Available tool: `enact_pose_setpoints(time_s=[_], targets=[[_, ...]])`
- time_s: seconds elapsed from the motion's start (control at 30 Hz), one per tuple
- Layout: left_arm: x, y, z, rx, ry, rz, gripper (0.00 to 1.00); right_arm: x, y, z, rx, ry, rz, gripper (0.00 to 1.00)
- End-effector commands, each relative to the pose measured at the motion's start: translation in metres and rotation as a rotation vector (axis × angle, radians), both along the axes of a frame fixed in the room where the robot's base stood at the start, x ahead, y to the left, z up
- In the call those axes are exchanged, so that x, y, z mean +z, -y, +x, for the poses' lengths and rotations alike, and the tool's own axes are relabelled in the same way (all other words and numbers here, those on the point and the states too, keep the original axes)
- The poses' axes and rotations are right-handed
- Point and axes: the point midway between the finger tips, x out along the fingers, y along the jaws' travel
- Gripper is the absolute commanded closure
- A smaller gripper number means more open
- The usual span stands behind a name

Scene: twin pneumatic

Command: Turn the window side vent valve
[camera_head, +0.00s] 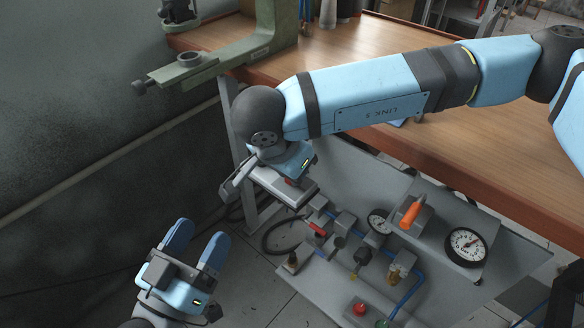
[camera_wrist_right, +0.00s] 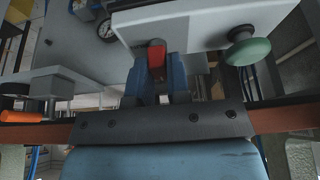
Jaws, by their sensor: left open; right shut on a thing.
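The pneumatic panel (camera_head: 315,275) stands below the workbench, carrying several fittings. A red valve handle (camera_wrist_right: 157,54) shows between the blue fingers of my right gripper (camera_wrist_right: 157,73) in the right wrist view, and the gripper is shut on it. In the head view a small bit of red (camera_head: 291,181) shows beside my right gripper (camera_head: 296,176) at a light grey box (camera_head: 272,184), at the panel's left, window side. The wrist mostly hides the hold there. My left gripper (camera_head: 197,244) is open and empty, left of the panel.
A second red lever (camera_head: 317,229), an orange handle (camera_head: 411,214), a large gauge (camera_head: 466,246) and a small gauge (camera_head: 378,222) are on the panel. A green knob (camera_wrist_right: 247,50) is near my right gripper. The wooden workbench (camera_head: 440,130) is above; a green vise (camera_head: 230,55) juts from it.

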Motion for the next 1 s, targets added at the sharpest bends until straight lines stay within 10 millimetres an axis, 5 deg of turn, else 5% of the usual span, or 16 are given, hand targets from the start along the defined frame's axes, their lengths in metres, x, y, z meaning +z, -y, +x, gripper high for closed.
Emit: enact_pose_setpoints(time_s=[0.1,0.13,0.23,0.63,1.0], targets=[[0.000,0.000,0.000,0.000,0.000,0.000,0.34,0.001,0.000,0.000,0.002,0.001,0.001,1.00],[0.000,0.000,0.000,0.000,0.000,0.000,0.34,0.001,0.000,0.000,0.002,0.001,0.001,0.81],[0.000,0.000,0.000,0.000,-0.001,0.000,0.34,0.001,0.000,0.000,0.001,0.000,0.000,0.58],[0.001,0.000,0.001,0.001,-0.007,0.008,0.34,0.010,-0.003,-0.002,0.001,0.001,0.002,0.57],[-0.030,-0.010,0.004,0.034,-0.146,0.104,0.34,0.083,-0.023,-0.024,0.002,0.002,0.002,0.57]])
